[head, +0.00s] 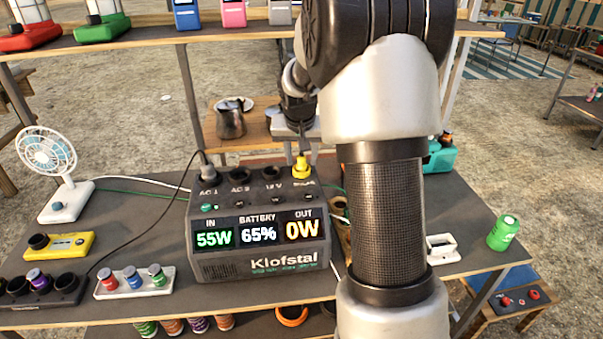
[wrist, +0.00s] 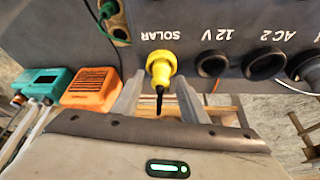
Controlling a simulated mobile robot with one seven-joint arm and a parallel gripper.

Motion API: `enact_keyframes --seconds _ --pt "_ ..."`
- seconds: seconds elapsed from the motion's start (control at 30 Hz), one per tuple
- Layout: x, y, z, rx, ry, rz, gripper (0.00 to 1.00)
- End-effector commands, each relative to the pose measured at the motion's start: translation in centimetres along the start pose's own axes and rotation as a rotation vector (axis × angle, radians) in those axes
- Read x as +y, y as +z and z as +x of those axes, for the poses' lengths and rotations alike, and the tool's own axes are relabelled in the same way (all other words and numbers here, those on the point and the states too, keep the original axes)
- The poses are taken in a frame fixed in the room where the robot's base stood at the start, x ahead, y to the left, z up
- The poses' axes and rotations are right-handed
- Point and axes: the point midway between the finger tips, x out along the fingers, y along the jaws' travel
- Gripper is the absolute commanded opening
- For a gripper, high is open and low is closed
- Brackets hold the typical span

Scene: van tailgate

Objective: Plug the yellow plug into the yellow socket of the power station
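The dark grey power station (head: 262,262) stands on the table, its display reading IN 55W, BATTERY 65%, OUT 0W. The yellow plug (head: 301,169) stands upright at the socket marked SOLAR on its top; it also shows in the wrist view (wrist: 161,66), with a dark cable end pointing back toward my gripper. The plug hides the socket opening, and I cannot tell how deep it sits. My gripper (wrist: 160,88) is open, with one finger on each side of the plug and a visible gap to both. It shows behind the station in the head view (head: 299,148).
A grey plug (head: 206,172) sits in AC 1; the 12 V socket (wrist: 211,64) and AC 2 socket (wrist: 265,64) are empty. A green can (head: 503,233) stands right.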

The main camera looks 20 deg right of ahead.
Motion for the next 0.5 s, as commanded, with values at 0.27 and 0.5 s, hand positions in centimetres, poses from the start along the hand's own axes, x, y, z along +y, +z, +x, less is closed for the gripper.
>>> enact_keyframes --seconds 0.27,0.5 --pt "0.0 0.0 0.0 0.000 0.000 0.000 0.44" --pt "0.0 -0.2 -2.4 0.004 -0.001 0.000 0.44"
